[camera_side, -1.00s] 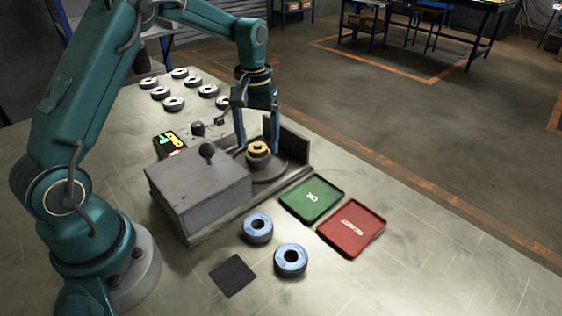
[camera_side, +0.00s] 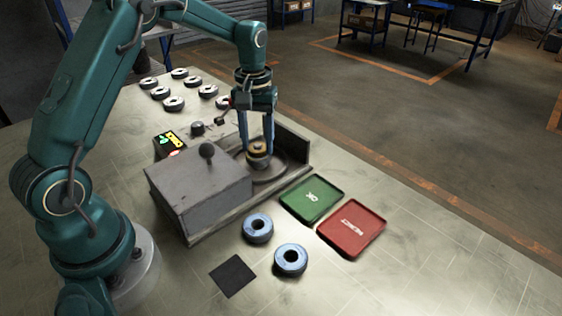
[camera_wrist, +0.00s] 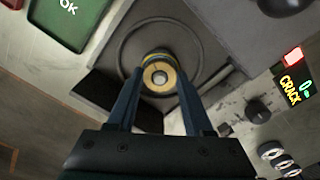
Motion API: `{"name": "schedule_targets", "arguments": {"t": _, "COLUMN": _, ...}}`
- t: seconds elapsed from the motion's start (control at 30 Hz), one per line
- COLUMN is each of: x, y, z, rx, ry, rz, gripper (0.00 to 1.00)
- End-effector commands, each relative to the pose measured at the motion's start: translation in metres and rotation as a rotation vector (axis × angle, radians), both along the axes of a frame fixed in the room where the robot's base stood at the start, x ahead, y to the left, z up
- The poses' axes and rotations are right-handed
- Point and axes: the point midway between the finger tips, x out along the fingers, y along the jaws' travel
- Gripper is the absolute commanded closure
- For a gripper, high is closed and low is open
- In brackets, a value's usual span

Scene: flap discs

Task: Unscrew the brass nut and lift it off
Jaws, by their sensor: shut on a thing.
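The brass nut (camera_wrist: 161,76) shows in the wrist view as a gold ring around a pale centre post, on the round plate of the grey machine. It also shows in the side view (camera_side: 259,147), partly hidden by my fingers. My gripper (camera_wrist: 158,80) points down over the machine, with its two blue fingers on opposite sides of the nut and shut on it. The nut sits at the middle of the round plate (camera_side: 272,174). Whether its thread is still engaged cannot be seen.
The grey machine box with a black knob (camera_side: 207,151) stands left of the plate, and a dark wall (camera_side: 293,143) behind it. A green OK tray (camera_side: 312,198) and a red reject tray (camera_side: 352,228) lie to the right. Two blue-topped discs (camera_side: 291,259) lie in front.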

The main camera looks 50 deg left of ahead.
Motion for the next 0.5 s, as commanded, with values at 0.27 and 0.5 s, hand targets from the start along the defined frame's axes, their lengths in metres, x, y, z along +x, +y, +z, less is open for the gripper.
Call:
{"name": "schedule_targets", "arguments": {"t": 0.27, "x": 0.0001, "y": 0.0001, "z": 0.0002, "rx": 0.000, "ry": 0.000, "rz": 0.405, "gripper": 1.00}}
{"name": "schedule_targets", "arguments": {"t": 0.5, "x": 0.0001, "y": 0.0001, "z": 0.0002, "rx": 0.000, "ry": 0.000, "rz": 0.751, "gripper": 1.00}}
